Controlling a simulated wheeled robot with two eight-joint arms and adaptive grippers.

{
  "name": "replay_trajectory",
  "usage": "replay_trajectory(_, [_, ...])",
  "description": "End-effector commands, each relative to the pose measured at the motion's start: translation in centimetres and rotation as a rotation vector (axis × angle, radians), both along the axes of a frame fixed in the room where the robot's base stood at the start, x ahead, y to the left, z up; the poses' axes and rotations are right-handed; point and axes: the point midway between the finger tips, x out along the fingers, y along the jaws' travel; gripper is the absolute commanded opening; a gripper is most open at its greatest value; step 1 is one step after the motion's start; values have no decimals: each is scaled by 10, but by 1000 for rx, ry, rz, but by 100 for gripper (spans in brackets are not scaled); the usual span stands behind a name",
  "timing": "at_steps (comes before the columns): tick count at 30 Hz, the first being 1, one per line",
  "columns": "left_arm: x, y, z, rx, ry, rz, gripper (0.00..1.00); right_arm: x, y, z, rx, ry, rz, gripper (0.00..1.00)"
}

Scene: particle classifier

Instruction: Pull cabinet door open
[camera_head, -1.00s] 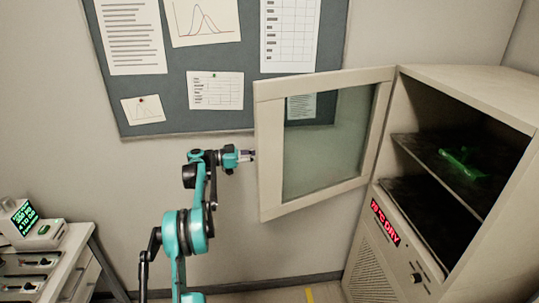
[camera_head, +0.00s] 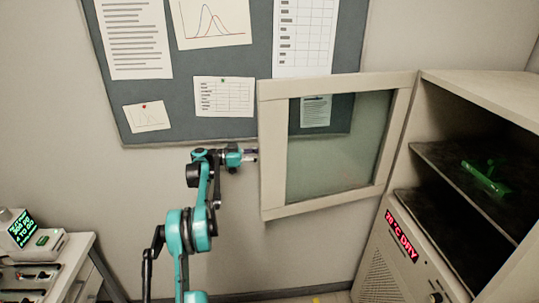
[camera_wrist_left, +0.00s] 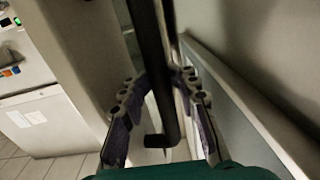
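The cabinet door (camera_head: 273,155), a beige frame around a glass pane (camera_head: 335,150), stands wide open, swung left from the cabinet (camera_head: 490,90). My left gripper (camera_head: 250,155) is at the door's free left edge in the head view. In the left wrist view, the fingers of my left gripper (camera_wrist_left: 163,78) converge on both sides of a dark bar handle (camera_wrist_left: 155,50) and appear shut on it. My right gripper is in neither view.
The open cabinet shows dark shelves (camera_head: 450,160) with a green object (camera_head: 485,178) on one. A red display (camera_head: 402,234) is on its front. A pinboard (camera_head: 215,65) hangs behind the door. A bench (camera_head: 60,265) with a small device (camera_head: 30,235) stands at left.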

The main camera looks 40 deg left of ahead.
Motion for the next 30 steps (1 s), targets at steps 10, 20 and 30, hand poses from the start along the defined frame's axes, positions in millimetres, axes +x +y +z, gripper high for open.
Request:
replay_trajectory(10, [0,-1,1,-1,-1,-4,39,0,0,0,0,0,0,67])
replay_trajectory(20, [-39,40,1,-1,-1,1,39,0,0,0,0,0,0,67])
replay_trajectory(30, [-79,82,0,-1,-1,0,39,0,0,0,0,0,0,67])
